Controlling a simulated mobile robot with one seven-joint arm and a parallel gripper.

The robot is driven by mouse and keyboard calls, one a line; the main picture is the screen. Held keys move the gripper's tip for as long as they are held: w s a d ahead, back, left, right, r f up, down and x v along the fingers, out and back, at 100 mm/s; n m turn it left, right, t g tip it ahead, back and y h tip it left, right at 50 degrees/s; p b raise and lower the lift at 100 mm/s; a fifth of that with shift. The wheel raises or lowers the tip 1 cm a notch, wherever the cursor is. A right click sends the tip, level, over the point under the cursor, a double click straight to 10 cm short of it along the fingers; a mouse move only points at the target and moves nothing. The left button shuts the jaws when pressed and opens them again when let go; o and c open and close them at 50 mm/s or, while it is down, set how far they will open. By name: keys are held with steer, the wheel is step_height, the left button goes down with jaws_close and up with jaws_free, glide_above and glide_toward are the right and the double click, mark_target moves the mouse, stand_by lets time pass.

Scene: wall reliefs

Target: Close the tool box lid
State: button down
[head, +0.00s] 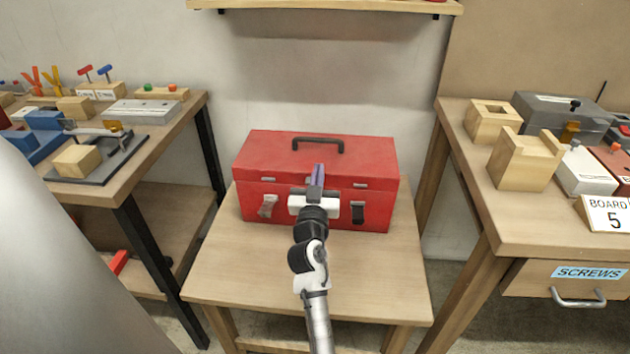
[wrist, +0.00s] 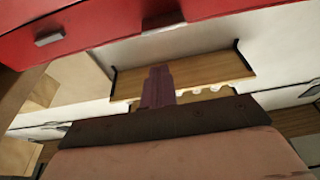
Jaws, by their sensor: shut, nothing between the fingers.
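The red tool box (head: 375,205) stands on the small wooden table. Its lid (head: 270,150), with a black handle (head: 318,145) on top, lies down over the box and looks shut. Two latches show on the front, a left one (head: 267,206) and a right one (head: 358,211). My gripper (head: 318,175) is shut and empty at the middle of the box's front, its fingertips overlapping the lid's front in the head view. Whether it touches the lid is unclear. In the wrist view the shut fingers (wrist: 158,85) point toward a shelf, with the red lid (wrist: 100,20) along the top.
The small table (head: 240,270) is clear in front of the box. A workbench with wooden blocks and tools (head: 165,120) stands at left, another with boxes and a drawer (head: 510,225) at right. A wall shelf (head: 330,5) hangs above the box.

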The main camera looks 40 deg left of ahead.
steer(key=b+v, duration=0.2)
steer(key=v, duration=0.8)
steer(key=shift+f+b, duration=0.35)
steer(key=shift+w+a, duration=0.1)
